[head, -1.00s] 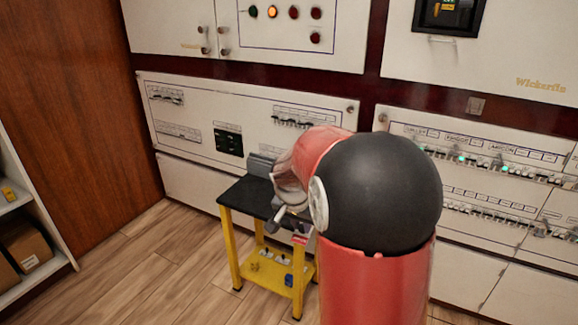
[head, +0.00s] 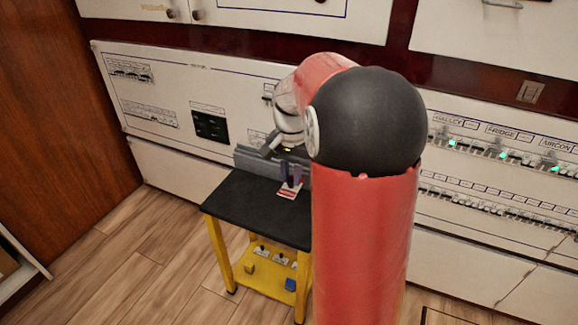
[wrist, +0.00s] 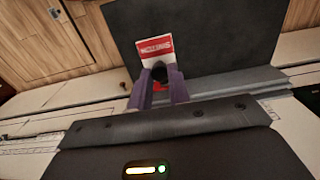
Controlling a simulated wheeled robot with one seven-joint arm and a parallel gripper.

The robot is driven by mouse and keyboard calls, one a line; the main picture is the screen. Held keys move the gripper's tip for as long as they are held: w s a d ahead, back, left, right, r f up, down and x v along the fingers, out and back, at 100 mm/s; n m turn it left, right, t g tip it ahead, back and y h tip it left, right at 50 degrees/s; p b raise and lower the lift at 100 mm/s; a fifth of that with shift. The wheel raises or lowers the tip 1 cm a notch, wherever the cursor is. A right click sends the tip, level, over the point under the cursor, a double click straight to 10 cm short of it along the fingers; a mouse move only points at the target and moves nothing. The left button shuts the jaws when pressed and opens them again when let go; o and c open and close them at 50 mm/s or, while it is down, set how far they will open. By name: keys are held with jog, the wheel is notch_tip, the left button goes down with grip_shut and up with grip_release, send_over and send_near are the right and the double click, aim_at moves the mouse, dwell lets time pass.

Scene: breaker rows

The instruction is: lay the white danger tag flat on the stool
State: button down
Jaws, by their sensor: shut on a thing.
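The danger tag (head: 289,191) is a small white card with a red band of lettering. It is held in my gripper (head: 291,178) over the back right part of the stool. In the wrist view the tag (wrist: 153,49) sticks out past the purple-grey fingertips (wrist: 161,78), which are shut on its near end, beside a small dark and red piece. The stool (head: 245,208) has a flat black top and yellow legs; its top fills the upper middle of the wrist view (wrist: 225,35). I cannot tell whether the tag touches the top.
A grey ledge-like block (head: 246,158) runs along the stool's back edge, close to my gripper. The front and left of the top are bare. A yellow lower shelf (head: 262,277) holds several small items. White breaker panels (head: 160,90) stand behind. My red arm hides the stool's right side.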

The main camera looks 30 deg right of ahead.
jog(key=shift+r, duration=0.15)
notch_tip(320, 180, down, 9)
jog(key=b, duration=0.5)
jog(key=shift+r+b, duration=0.15)
jog(key=shift+b, duration=0.25)
jog(key=shift+f+b, duration=0.4)
jog(key=shift+f, duration=0.2)
jog(key=c, duration=1.2)
grip_release()
jog(key=shift+c, duration=0.2)
jog(key=shift+r, duration=0.1)
notch_tip(320, 180, up, 8)
jog(key=shift+f+p, duration=0.15)
jog(key=shift+p, duration=0.4)
